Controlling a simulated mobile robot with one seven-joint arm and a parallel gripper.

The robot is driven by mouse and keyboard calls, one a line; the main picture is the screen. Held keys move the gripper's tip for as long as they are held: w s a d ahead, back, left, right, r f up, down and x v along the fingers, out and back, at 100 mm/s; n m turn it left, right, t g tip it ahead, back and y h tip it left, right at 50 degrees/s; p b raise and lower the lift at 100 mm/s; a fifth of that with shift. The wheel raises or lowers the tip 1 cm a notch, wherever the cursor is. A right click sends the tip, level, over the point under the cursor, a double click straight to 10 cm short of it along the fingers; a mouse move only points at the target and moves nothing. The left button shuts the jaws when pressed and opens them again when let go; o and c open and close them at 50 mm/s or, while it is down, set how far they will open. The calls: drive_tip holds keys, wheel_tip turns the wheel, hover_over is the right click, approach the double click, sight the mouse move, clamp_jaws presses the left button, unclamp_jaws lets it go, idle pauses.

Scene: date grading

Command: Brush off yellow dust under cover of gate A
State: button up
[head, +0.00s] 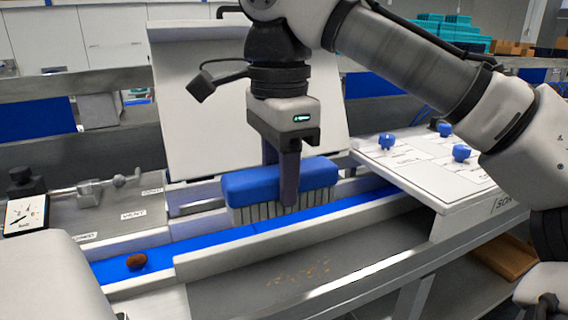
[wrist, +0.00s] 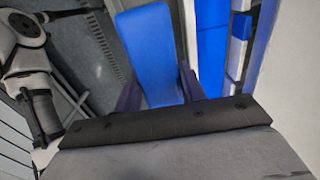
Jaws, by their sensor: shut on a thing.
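My gripper (head: 284,190) is shut on a brush with a blue back (head: 250,185) and pale bristles, held upright with the bristles down. The brush is over the channel beside the blue belt (head: 330,215); whether the bristles touch a surface I cannot tell. In the wrist view the blue back (wrist: 148,50) lies between my dark fingers. A large white panel, seemingly the raised cover (head: 215,120), stands tilted behind the brush. Yellowish-brown flecks of dust (head: 300,272) lie on the grey surface in front of the belt. Any dust under the brush is hidden. I cannot make out a gate A label.
A brown date (head: 136,261) lies on the belt at left. A lever and a dial gauge (head: 25,213) stand on the grey left panel. A white board with blue knobs (head: 461,153) is at right, below my arm. A pale rail borders the belt's front.

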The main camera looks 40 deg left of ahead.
drive_tip(key=shift+s+d+f, duration=0.1)
drive_tip(key=shift+s+f, duration=0.05)
drive_tip(key=shift+f, duration=0.4)
drive_tip(key=shift+f+b, duration=2.65)
drive_tip(key=shift+f, duration=3.1)
drive_tip(key=shift+f, duration=0.6)
